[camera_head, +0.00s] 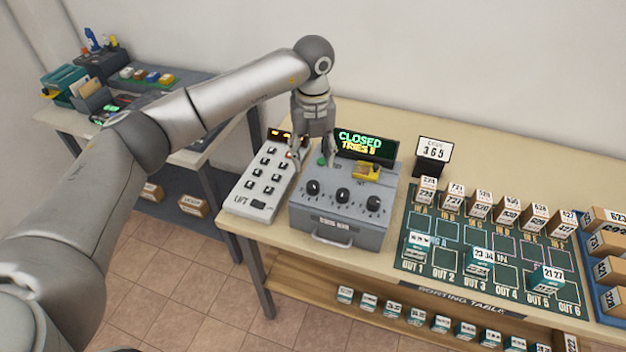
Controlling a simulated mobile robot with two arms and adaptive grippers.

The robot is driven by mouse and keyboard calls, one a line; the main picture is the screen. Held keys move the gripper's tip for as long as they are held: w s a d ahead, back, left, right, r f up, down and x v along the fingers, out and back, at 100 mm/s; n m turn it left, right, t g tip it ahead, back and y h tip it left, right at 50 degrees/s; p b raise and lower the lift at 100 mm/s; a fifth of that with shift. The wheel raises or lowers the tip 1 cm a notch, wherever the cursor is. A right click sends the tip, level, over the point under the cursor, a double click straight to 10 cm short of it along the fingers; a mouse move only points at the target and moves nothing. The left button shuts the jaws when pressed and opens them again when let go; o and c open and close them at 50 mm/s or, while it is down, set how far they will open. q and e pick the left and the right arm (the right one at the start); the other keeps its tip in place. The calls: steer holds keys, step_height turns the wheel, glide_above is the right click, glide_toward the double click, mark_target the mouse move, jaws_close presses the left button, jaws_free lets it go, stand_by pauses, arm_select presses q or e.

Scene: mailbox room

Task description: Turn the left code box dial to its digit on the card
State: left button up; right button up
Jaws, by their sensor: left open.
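The grey code box (337,222) stands on the table with three black dials in a row on its top. The left dial (313,187) is the one nearest the lift keypad; its exact setting is too small to read. The card (434,152) stands behind the box to the right and reads 365. My left gripper (313,159) is open, pointing down, above and behind the left dial near the box's back left edge. It appears apart from the dial. A display (366,144) at the back of the box reads CLOSED and TRIES with a digit. My right gripper is not in view.
A lift keypad (257,190) sits just left of the box. A green sorting mat (490,260) with several small boxes lies to the right.

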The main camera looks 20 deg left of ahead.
mark_target(313, 184)
arm_select(q)
step_height(313, 184, down, 9)
steer(key=shift+f+p, duration=0.1)
steer(key=shift+p, duration=1.15)
steer(key=shift+c, duration=0.4)
steer(key=c, duration=1)
